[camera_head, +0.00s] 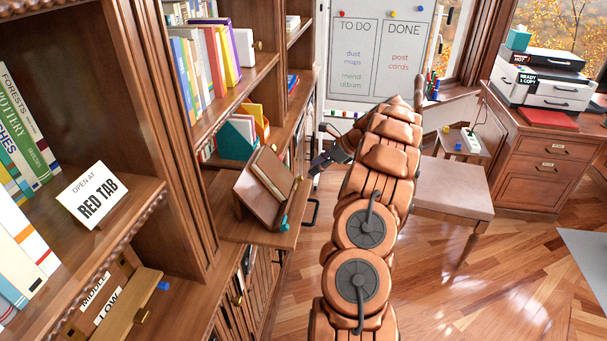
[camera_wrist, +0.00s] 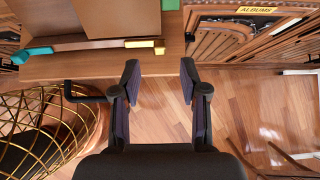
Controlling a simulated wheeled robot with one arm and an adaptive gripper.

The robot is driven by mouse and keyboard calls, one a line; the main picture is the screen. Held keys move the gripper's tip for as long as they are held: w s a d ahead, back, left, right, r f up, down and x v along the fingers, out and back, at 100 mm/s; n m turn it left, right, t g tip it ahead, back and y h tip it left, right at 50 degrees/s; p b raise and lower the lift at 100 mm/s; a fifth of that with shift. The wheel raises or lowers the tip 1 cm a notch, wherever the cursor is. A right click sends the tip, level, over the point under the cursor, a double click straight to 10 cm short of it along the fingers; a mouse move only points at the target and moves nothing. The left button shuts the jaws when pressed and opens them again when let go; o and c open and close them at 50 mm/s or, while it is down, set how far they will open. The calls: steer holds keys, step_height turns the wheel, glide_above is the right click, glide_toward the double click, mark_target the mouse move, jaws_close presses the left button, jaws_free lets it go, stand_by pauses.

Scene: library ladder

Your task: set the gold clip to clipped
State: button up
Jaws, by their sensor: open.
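A small gold piece (camera_wrist: 145,43), which looks like the gold clip, sits at the front edge of a wooden book stand (camera_wrist: 95,43) in the wrist view. Whether it is clipped cannot be told. In the head view the stand (camera_head: 262,205) is tilted on a pull-out shelf, with a teal knob (camera_head: 284,223) at its near corner. My gripper (camera_head: 318,165) is beside the stand's right side. In the wrist view my gripper (camera_wrist: 160,75) is open and empty, its fingertips below the gold piece and apart from it in the picture.
A gold wire basket (camera_wrist: 45,125) is low left in the wrist view. A cushioned seat (camera_head: 450,188) stands right of my arm. Wooden floor (camera_head: 480,290) is clear at the lower right.

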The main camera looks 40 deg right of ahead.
mark_target(302, 176)
steer(key=shift+p+x, duration=0.95)
steer(key=shift+x, duration=2.25)
jaws_close()
